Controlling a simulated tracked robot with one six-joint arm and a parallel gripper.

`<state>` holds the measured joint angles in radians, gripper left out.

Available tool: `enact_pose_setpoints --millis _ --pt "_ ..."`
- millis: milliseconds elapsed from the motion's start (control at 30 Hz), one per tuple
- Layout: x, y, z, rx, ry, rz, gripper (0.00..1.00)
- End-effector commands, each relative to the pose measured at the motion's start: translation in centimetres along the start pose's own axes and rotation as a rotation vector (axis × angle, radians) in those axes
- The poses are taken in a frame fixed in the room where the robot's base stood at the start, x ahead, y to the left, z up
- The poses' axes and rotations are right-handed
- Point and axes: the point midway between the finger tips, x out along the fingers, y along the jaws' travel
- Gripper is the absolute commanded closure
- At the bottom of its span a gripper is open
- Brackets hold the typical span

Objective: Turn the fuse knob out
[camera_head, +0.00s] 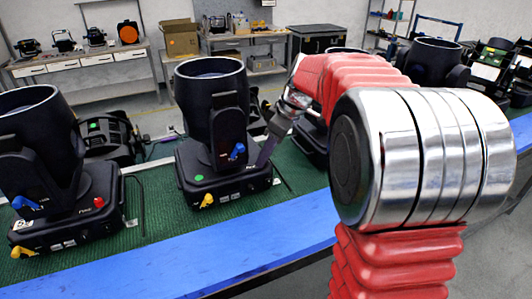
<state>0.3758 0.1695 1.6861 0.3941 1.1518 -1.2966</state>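A black par can (209,105) stands upright on a square black base (222,186) in the middle of the green mat. A yellow part (207,200) and a blue part (237,151) show on its front side. My gripper (263,162) points down at the right end of this base, touching it or very close. I cannot make out a fuse knob on this can; the gripper may hide it. Whether the fingers are open or shut is too small to tell. The left par can (38,140) has a red knob (99,202) on its base, with yellow and blue parts.
The green mat (155,200) lies on a bench with a blue front edge (215,250). More black lamps (437,62) stand at the right, and others lie behind the middle can. Workbenches (85,65) and a cardboard box (180,38) are at the back. My arm covers much of the right side.

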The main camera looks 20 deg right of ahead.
Motion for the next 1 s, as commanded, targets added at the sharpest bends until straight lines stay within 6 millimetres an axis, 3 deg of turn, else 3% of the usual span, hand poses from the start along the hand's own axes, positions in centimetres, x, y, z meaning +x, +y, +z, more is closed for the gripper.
enact_pose_setpoints --millis 233,700,1000 --pt "0.02 0.01 0.01 0.000 0.000 0.000 0.66" --pt "-0.02 0.04 0.04 0.001 0.000 0.001 0.99" --pt "-0.04 -0.01 0.04 0.022 -0.001 0.009 1.00"
